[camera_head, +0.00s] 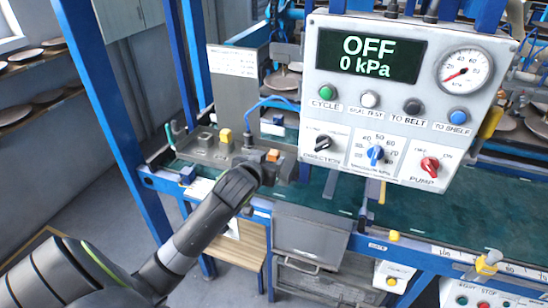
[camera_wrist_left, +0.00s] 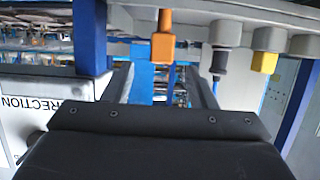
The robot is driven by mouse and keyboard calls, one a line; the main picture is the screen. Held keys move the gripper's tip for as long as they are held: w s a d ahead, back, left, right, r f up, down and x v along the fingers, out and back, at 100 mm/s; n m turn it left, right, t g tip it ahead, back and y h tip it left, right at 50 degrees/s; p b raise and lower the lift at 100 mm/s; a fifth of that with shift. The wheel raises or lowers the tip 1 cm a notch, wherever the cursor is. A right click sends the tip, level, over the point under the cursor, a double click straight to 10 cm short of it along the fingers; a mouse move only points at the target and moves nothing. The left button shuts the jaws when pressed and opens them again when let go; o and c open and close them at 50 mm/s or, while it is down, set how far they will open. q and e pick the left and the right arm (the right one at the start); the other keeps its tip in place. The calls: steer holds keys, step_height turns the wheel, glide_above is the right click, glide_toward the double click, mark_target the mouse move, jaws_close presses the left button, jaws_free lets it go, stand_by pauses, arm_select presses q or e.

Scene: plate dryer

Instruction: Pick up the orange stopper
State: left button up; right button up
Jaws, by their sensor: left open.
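The orange stopper (camera_head: 272,155) stands at the right end of a grey holder, just beyond my left gripper in the head view. In the wrist view, which looks upside down, the orange stopper (camera_wrist_left: 161,42) hangs from the top, roughly centred across the picture. My left gripper (camera_head: 266,172) is at the near side of the holder. Its two fingers (camera_wrist_left: 163,88) are open and apart in the wrist view, with the stopper lined up with the gap. I see no contact with the stopper. My right gripper is not in view.
The holder also carries a black stopper (camera_wrist_left: 219,60) and a yellow stopper (camera_wrist_left: 264,62), which shows too in the head view (camera_head: 225,135). A control panel (camera_head: 395,100) reading OFF, 0 kPa hangs at the right. A blue post (camera_head: 118,130) stands left of my arm.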

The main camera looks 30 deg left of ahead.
mark_target(273, 155)
arm_select(q)
steer(key=shift+x, duration=1.35)
steer(key=shift+w+a+f+p, duration=0.15)
steer(key=shift+w+p, duration=0.3)
steer(key=shift+p, duration=0.05)
steer(key=shift+p+x, duration=0.55)
steer(key=shift+x, duration=1.5)
steer(key=shift+f, duration=0.15)
